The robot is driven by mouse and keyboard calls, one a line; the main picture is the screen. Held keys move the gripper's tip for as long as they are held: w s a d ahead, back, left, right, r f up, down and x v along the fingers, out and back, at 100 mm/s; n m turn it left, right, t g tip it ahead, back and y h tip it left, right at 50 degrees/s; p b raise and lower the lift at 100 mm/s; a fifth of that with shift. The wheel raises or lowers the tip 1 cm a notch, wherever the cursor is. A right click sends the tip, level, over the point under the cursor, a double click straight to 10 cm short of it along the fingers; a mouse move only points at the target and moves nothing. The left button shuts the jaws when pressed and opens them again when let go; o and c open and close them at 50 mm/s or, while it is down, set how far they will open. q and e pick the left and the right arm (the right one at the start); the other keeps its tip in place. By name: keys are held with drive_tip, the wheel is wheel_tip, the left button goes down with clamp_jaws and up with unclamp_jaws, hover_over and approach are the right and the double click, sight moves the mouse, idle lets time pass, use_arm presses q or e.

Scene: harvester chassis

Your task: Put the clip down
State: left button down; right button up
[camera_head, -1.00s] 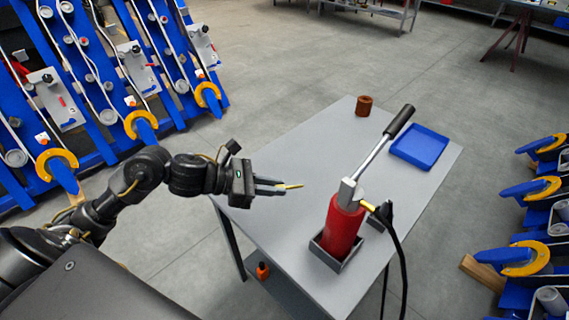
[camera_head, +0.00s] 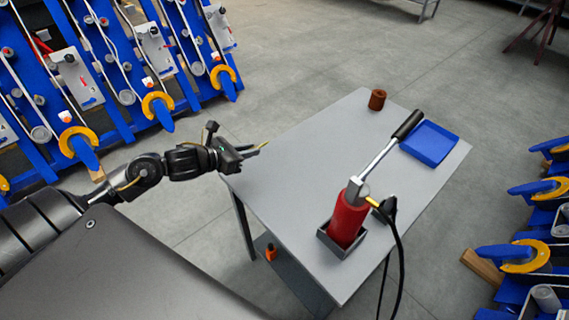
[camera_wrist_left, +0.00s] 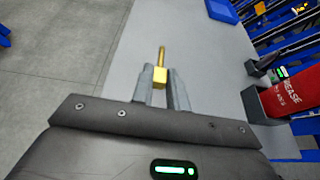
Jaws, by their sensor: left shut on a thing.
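My left gripper (camera_head: 254,151) is at the left edge of the grey table, above its surface. In the left wrist view its two grey fingers (camera_wrist_left: 160,88) are shut on a small brass-yellow clip (camera_wrist_left: 161,72), with a thin stem pointing away from me. In the head view the clip (camera_head: 264,144) is only a small yellow tip at the fingers. The grey table (camera_head: 285,185) shows bare surface beneath and beyond the gripper. My right gripper is not in view.
A red grease cylinder (camera_head: 346,218) with a lever and black hose stands in a grey holder on the table. A blue tray (camera_head: 430,143) and a brown cup-like piece (camera_head: 377,99) lie farther back. An orange bottle (camera_head: 270,252) is on the lower shelf. The table's left half is clear.

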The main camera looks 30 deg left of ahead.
use_arm(q)
drive_tip(key=d+x, duration=0.1)
drive_tip(key=x, duration=0.5)
drive_tip(key=b, duration=0.4)
hover_over(282, 168)
drive_tip(key=s, duration=0.1)
drive_tip(key=f, duration=0.5)
drive_tip(key=shift+a, duration=0.25)
drive_tip(key=shift+w+d+f, duration=0.1)
drive_tip(key=shift+w+f, duration=0.05)
drive_tip(key=shift+w+d+f, duration=0.1)
drive_tip(key=shift+w+f, duration=0.05)
drive_tip(key=shift+f, duration=0.15)
drive_tip(key=f+b, duration=0.2)
drive_tip(key=f, duration=0.1)
drive_tip(key=shift+w+d+f, duration=0.15)
drive_tip(key=shift+w+f, duration=0.05)
drive_tip(key=shift+f, duration=0.15)
drive_tip(key=c, duration=1.4)
unclamp_jaws()
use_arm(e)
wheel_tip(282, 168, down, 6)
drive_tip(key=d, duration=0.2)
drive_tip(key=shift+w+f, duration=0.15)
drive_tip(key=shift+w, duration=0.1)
